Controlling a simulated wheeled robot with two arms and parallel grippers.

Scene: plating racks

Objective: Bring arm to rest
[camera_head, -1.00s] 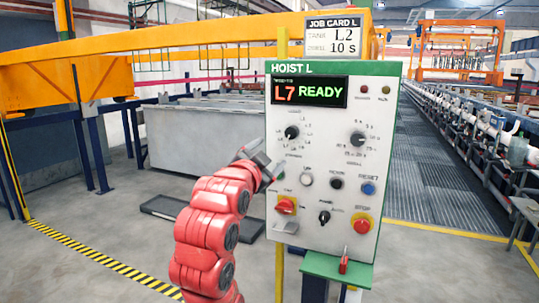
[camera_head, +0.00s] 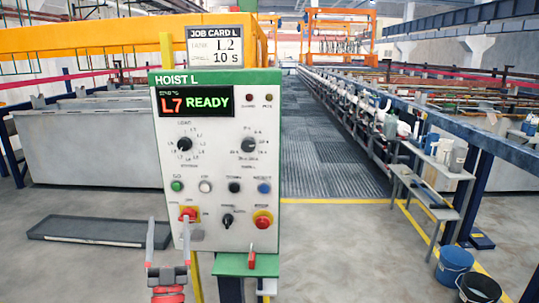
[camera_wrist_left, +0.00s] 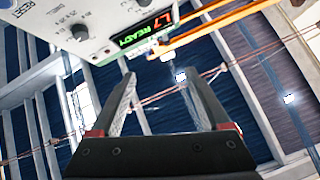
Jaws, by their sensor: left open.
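My left gripper (camera_head: 168,240) is low in front of the hoist control panel (camera_head: 213,150), near its lower left corner, with the red arm below it. Its two fingers stand apart and point up, with nothing between them. In the left wrist view the open fingers (camera_wrist_left: 160,105) frame blue wall and roof, and the panel (camera_wrist_left: 110,20) is at the upper left. The panel display (camera_head: 195,101) reads L7 READY. The red and yellow switch (camera_head: 188,214) is close to the fingertips; I cannot tell whether they touch. My right gripper is not in view.
A job card (camera_head: 214,48) reading L2, 10 S tops the panel. A green shelf (camera_head: 247,265) with a red item juts out below. A dark tray (camera_head: 88,230) lies on the floor at left. Buckets (camera_head: 455,268) and a small bench (camera_head: 425,190) stand at right.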

